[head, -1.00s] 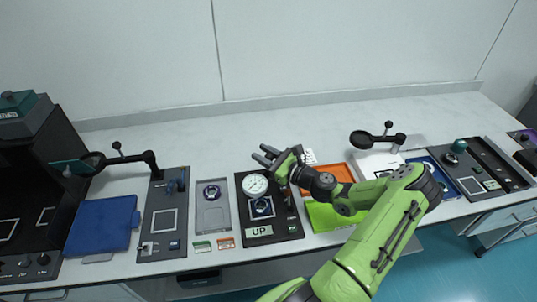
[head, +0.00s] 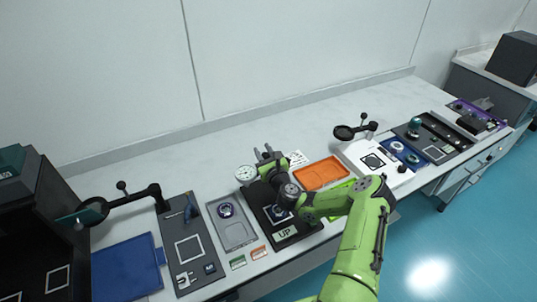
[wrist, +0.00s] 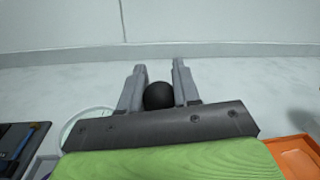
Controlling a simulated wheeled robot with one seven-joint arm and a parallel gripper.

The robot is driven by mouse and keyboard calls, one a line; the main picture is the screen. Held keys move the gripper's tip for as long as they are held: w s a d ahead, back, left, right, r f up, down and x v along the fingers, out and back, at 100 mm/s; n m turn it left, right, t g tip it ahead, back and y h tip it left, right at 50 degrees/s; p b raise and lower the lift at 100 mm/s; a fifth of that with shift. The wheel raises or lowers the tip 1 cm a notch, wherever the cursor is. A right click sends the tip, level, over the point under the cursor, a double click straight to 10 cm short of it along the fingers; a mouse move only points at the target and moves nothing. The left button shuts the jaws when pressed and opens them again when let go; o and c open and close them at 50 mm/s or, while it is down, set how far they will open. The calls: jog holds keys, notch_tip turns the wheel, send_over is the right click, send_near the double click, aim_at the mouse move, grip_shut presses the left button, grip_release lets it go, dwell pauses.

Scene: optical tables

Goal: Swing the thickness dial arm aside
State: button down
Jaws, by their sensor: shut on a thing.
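The thickness dial (head: 246,173) has a round white face with a dark centre mark. It sits by the back left corner of a dark base plate (head: 297,238) with an "UP" label (head: 285,233). My gripper (head: 266,153) is just right of the dial, over the back of the plate. In the wrist view my gripper (wrist: 158,82) is shut on a round black knob (wrist: 158,95). The dial's pale rim (wrist: 80,122) shows to the left, partly hidden by the gripper body. The dial arm itself is hidden. My wrist covers part of the plate and the round piece on it.
A grey tray (head: 241,234) with a round piece lies left of the plate. An orange tray (head: 321,172) and a green one (head: 343,187) lie to the right. A magnifier on a stand (head: 94,211) is further left.

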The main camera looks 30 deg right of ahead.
jog(key=shift+w+d+m+h, duration=0.1)
jog(key=shift+w+m+h, duration=0.4)
jog(key=shift+h, duration=0.4)
jog(key=shift+s+r, duration=0.1)
jog(key=c, duration=0.8)
grip_release()
jog(key=shift+d+f, duration=0.1)
jog(key=shift+f, duration=0.1)
